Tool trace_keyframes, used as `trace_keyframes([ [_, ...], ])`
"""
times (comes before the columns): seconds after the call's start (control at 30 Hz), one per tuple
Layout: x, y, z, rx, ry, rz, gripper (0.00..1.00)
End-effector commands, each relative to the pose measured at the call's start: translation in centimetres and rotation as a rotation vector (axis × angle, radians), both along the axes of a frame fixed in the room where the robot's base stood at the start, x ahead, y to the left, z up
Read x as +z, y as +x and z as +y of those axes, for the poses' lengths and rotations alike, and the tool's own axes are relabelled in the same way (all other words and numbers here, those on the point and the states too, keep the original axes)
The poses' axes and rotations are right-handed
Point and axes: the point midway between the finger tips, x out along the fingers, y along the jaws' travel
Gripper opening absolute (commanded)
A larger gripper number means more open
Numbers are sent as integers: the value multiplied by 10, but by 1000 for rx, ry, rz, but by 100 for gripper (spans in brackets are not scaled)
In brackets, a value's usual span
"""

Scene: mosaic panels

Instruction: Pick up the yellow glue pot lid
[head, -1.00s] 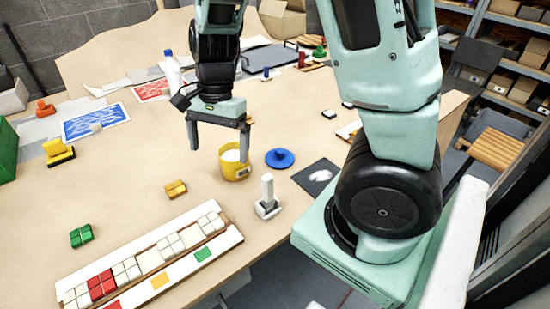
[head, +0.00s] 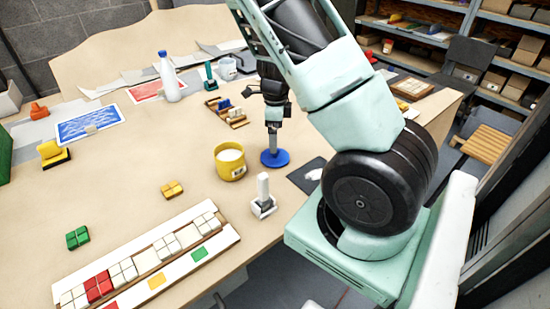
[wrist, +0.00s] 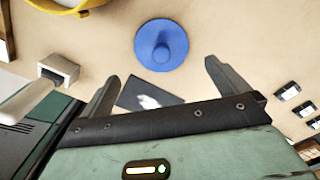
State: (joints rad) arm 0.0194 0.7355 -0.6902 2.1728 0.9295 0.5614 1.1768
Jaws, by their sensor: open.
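The yellow glue pot (head: 229,165) stands upright and uncovered on the table, with pale contents showing; its rim also shows in the wrist view (wrist: 75,12). A round blue lid (head: 275,159) with a central knob lies flat on the table just right of the pot. No yellow lid is visible. My gripper (head: 273,145) is open and empty, pointing down over the blue lid. In the wrist view the lid (wrist: 161,45) sits just beyond and between the two fingertips. In the head view my gripper partly covers the lid's knob.
A white-handled tool (head: 263,197) stands upright in front of the lid. A dark card (head: 306,174) lies right of it. A wooden rack (head: 225,112) with small pieces is behind the pot. A mosaic strip (head: 150,262) lies along the front edge.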

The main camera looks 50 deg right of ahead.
Motion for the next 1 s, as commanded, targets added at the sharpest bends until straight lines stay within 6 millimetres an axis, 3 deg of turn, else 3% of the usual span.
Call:
trace_keyframes([
  [0.1,-17,0,0,-1,1,2,100],
  [0.37,-35,0,-1,0,1,2,100],
  [0.6,-70,2,-2,0,1,1,100],
  [0.93,-77,3,-1,2,1,-1,100],
  [1.0,-76,3,-1,2,1,-1,81],
])
